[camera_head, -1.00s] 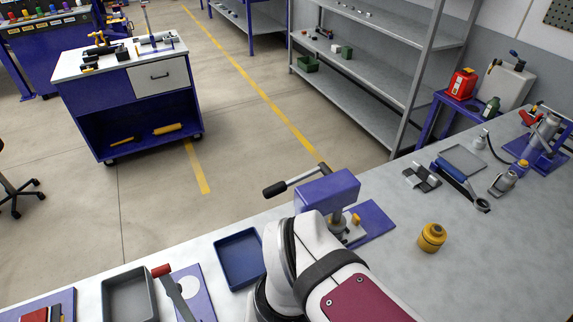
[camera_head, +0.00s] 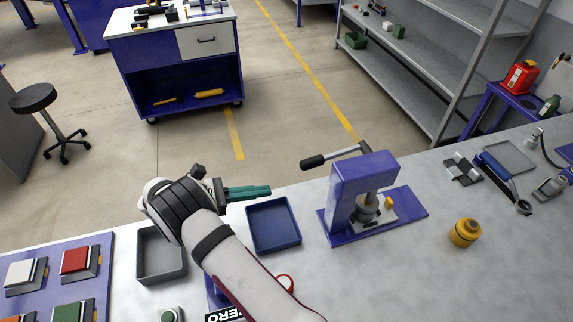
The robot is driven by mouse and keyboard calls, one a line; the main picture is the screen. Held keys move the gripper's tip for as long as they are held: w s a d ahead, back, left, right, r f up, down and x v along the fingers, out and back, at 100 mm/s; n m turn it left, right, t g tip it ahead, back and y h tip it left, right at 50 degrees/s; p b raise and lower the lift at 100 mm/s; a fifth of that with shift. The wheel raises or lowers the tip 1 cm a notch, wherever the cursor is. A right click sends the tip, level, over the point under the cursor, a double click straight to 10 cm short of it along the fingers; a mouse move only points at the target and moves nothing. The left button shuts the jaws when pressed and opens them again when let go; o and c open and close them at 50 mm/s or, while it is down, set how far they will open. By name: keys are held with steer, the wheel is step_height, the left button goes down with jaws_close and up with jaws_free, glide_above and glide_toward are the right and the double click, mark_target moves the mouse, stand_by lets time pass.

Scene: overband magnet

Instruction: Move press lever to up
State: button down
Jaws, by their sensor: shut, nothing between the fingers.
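The blue press (camera_head: 349,190) stands on a blue base plate on the bench, right of centre. Its press lever (camera_head: 345,154) sticks out to the left from the top of the press and ends in a black grip (camera_head: 313,162). The lever looks close to level; its exact angle is hard to tell. My gripper (camera_head: 268,190) has teal fingers, shut and empty, pointing right. In the picture it is left of and below the black grip, apart from the lever, near the blue tray's far edge.
A blue tray (camera_head: 251,229) and a grey tray (camera_head: 141,255) are on the bench. Red and white push-buttons (camera_head: 76,259) are at the left. A yellow cylinder (camera_head: 465,233) stands right of the press. My arm hides part of the bench front.

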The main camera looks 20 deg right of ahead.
steer(key=d+f, duration=0.2)
steer(key=d, duration=0.8)
steer(key=r, duration=0.4)
steer(key=shift+a, duration=0.4)
steer(key=shift+r, duration=0.1)
steer(key=d+r+y, duration=0.3)
steer(key=r+y, duration=0.3)
steer(key=r, duration=0.3)
steer(key=d+r+y, duration=0.4)
steer(key=r+y, duration=0.2)
steer(key=r, duration=0.3)
steer(key=shift+r, duration=0.35)
steer(key=shift+d+r, duration=0.1)
steer(key=shift+d, duration=0.1)
